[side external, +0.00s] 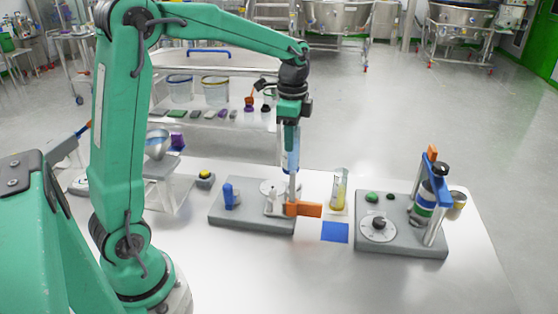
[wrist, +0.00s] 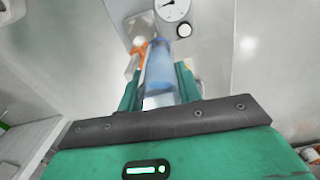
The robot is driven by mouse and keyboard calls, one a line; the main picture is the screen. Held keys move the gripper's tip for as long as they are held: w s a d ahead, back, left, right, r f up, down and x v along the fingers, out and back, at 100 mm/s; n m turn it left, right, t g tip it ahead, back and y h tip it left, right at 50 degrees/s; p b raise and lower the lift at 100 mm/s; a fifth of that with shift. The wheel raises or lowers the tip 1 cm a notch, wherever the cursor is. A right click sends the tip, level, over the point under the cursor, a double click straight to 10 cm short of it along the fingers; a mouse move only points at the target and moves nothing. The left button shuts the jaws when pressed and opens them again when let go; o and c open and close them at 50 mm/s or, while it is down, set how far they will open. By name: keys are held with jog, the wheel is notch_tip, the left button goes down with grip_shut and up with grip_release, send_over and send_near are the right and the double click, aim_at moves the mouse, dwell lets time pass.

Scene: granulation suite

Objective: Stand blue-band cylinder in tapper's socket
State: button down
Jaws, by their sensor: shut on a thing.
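My gripper (side external: 291,127) points down and is shut on the blue-band cylinder (side external: 291,160), which is clear with a blue band and roughly upright. In the wrist view the cylinder (wrist: 160,70) shows between my green fingers (wrist: 158,92). A metallic post is in line below the cylinder. I cannot tell whether its lower end touches anything, and the socket is not clearly visible.
A vessel with yellow contents (side external: 339,190) stands right of the tapper, behind a blue square (side external: 335,232). A second grey device (side external: 400,240) stands at right with a tall frame and a bottle. The front table is clear.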

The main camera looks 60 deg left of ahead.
jog(key=shift+s+d, duration=0.2)
jog(key=shift+s, duration=0.85)
jog(key=shift+s+d, duration=0.2)
jog(key=shift+s, duration=0.85)
jog(key=shift+f, duration=0.2)
jog(key=shift+f, duration=2.3)
jog(key=shift+f, duration=2.15)
dwell(0.3)
jog(key=c, duration=0.6)
grip_release()
jog(key=shift+r, duration=0.1)
